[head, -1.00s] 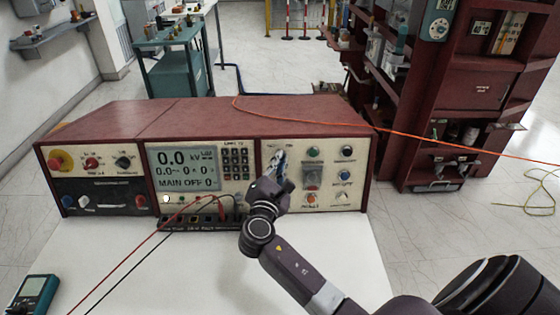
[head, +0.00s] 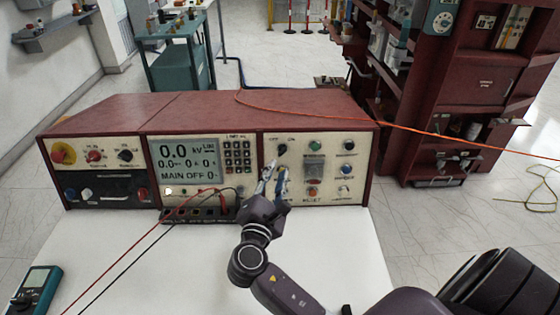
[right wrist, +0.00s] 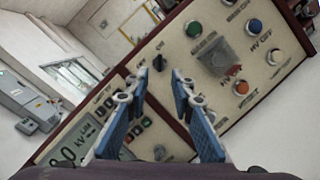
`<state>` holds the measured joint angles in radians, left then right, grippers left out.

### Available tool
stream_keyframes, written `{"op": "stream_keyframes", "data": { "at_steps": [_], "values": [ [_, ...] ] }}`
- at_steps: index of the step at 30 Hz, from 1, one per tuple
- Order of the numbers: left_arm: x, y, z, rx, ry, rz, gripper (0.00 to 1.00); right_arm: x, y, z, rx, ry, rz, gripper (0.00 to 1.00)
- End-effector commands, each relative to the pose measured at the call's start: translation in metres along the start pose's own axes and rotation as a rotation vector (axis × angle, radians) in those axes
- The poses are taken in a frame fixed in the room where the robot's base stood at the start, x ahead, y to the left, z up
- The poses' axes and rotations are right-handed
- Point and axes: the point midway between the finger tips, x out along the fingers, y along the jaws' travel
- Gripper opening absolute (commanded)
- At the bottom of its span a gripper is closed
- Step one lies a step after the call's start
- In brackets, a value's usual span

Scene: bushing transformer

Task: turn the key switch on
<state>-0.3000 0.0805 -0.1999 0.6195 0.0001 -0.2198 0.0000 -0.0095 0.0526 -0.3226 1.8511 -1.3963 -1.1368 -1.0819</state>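The key switch (head: 282,149) is a small black knob at the upper left of the console's right-hand panel, under OFF and ON lettering. It also shows in the right wrist view (right wrist: 159,63), just beyond the fingertips. I cannot tell for sure which mark it points to. My right gripper (head: 274,178) is in front of the panel, below the switch in the head view. In the right wrist view its two blue-padded fingers (right wrist: 158,84) are apart, with nothing between them, and the switch is clear of them. My left gripper is not in view.
The console's display (head: 187,160) reads 0.0 kV and MAIN OFF. Several buttons, including a green one (head: 316,146), sit right of the switch. Red and black leads cross the white table (head: 190,270) at left. A meter (head: 36,290) lies at the front left.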

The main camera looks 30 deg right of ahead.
Motion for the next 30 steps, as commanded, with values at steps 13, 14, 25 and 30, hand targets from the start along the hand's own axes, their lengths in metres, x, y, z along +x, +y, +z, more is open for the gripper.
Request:
{"op": "stream_keyframes", "data": {
  "at_steps": [13, 14, 25, 30],
  "values": [
    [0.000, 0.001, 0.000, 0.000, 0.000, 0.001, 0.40, -0.038, 0.000, 0.000, 0.001, 0.000, 0.000, 0.22],
    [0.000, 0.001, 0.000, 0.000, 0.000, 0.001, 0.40, -0.038, 0.000, 0.000, 0.001, 0.000, 0.000, 0.22],
    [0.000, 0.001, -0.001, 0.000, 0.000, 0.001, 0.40, -0.038, 0.000, 0.000, 0.000, 0.000, 0.000, 0.22],
    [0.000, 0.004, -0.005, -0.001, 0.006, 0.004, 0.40, -0.038, 0.000, 0.000, 0.000, 0.001, 0.000, 0.22]
  ]
}}
